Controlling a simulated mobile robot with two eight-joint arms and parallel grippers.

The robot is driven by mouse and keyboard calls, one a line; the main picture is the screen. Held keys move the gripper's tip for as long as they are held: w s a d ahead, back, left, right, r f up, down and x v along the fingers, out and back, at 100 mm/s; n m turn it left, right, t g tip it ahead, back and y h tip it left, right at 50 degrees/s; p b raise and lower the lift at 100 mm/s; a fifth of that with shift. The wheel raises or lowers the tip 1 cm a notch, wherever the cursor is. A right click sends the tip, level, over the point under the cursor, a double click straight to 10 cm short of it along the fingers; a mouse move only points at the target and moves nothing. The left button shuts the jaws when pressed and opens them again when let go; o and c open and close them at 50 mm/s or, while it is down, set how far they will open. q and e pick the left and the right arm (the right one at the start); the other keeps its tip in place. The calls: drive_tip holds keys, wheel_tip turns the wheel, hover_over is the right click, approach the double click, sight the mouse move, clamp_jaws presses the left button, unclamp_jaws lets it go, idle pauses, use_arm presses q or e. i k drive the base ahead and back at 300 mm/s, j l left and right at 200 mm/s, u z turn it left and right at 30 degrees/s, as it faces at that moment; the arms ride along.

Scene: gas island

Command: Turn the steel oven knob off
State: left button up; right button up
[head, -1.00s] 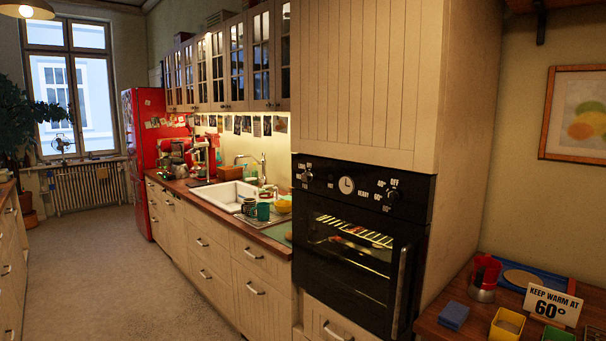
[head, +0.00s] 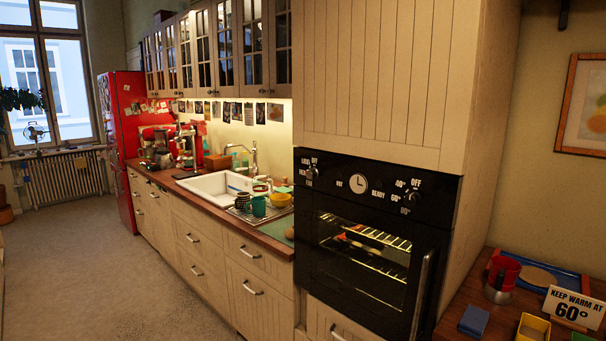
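The black built-in oven (head: 325,268) stands in the tall cream cabinet right of centre, its door shut and its inside lit. Its panel carries a small steel-looking knob at the left (head: 311,173) and another at the right (head: 409,196), with a round clock between them. OFF is printed above each knob. The right knob also has 40, 60 and 80 marks around it. The knobs are too small to tell exactly where each points. Neither of my grippers is in view.
A sign reading KEEP WARM AT 60° (head: 573,308), a red and steel pot (head: 500,279) and a blue block (head: 473,321) are on the wooden counter at right. The oven's long handle (head: 421,296) sticks out. A sink counter (head: 272,244) runs left; the floor (head: 100,265) beside it is clear.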

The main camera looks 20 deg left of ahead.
sight(312, 173)
drive_tip(key=i+j, duration=0.15)
drive_tip(key=j, duration=0.2)
drive_tip(key=i+j+z, duration=0.1)
drive_tip(key=j, duration=0.25)
drive_tip(key=i+j, duration=0.25)
drive_tip(key=i+j+z, duration=0.1)
drive_tip(key=j, duration=0.3)
drive_tip(key=i+j, duration=0.2)
drive_tip(key=j, duration=0.2)
drive_tip(key=i+j, duration=0.15)
drive_tip(key=j, duration=0.2)
drive_tip(key=z, duration=0.05)
